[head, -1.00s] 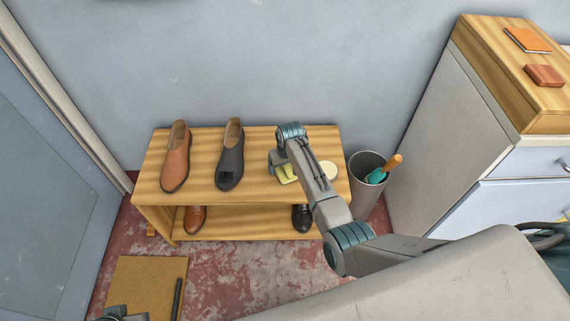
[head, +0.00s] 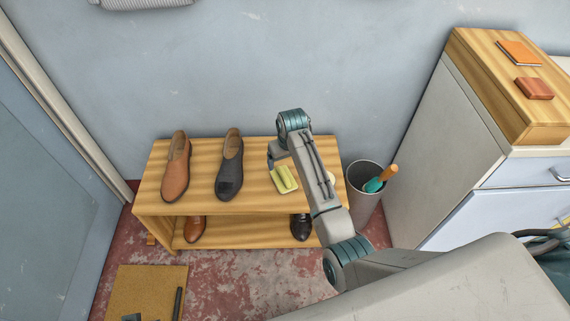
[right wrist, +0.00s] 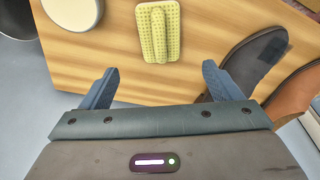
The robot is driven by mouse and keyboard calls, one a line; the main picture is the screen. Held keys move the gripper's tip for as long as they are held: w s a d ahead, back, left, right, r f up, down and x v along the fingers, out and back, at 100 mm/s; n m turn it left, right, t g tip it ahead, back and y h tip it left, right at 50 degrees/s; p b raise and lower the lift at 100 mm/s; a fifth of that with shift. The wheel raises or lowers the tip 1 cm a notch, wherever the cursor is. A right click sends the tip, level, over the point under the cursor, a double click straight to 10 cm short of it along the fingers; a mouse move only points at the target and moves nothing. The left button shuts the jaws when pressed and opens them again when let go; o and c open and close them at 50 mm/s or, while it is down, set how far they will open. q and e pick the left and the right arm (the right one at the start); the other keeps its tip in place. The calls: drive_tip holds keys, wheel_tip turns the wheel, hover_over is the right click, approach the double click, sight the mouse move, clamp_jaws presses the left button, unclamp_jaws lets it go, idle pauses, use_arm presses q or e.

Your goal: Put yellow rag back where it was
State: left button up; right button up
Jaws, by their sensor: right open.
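The yellow rag (head: 284,179) lies on the wooden top of the shoe bench (head: 258,199), right of the dark grey shoe (head: 230,165). In the right wrist view the rag (right wrist: 158,30) is dotted, with a raised fold down its middle. My right gripper (head: 274,156) is above the bench just behind the rag. In the right wrist view its two fingers (right wrist: 163,88) are wide apart and empty, with the rag beyond the tips, apart from them. My left gripper is not clearly visible.
A brown shoe (head: 176,168) stands left on the bench top; more shoes are on the lower shelf. A round pale object (right wrist: 72,10) lies beside the rag. A grey bin (head: 362,204) stands right of the bench, near a cabinet (head: 425,160). A mat (head: 147,285) lies on the floor.

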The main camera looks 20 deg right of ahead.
use_arm(q)
drive_tip(key=shift+f, duration=0.25)
use_arm(e)
drive_tip(key=shift+s+r, duration=0.15)
drive_tip(key=shift+r, duration=0.35)
drive_tip(key=s+d+f, duration=0.2)
drive_tip(key=s+f, duration=0.1)
drive_tip(key=s, duration=0.5)
drive_tip(key=s+d+f+h, duration=0.1)
drive_tip(key=s+d+f, duration=0.2)
drive_tip(key=s, duration=0.5)
drive_tip(key=s+d+f, duration=0.2)
drive_tip(key=s+f, duration=0.1)
drive_tip(key=s, duration=0.5)
drive_tip(key=s+d+r, duration=0.1)
drive_tip(key=s+r, duration=0.1)
drive_tip(key=s, duration=0.9)
drive_tip(key=shift+s+d+r+t, duration=0.2)
drive_tip(key=shift+s+r+t, duration=0.1)
drive_tip(key=shift+r+t, duration=0.1)
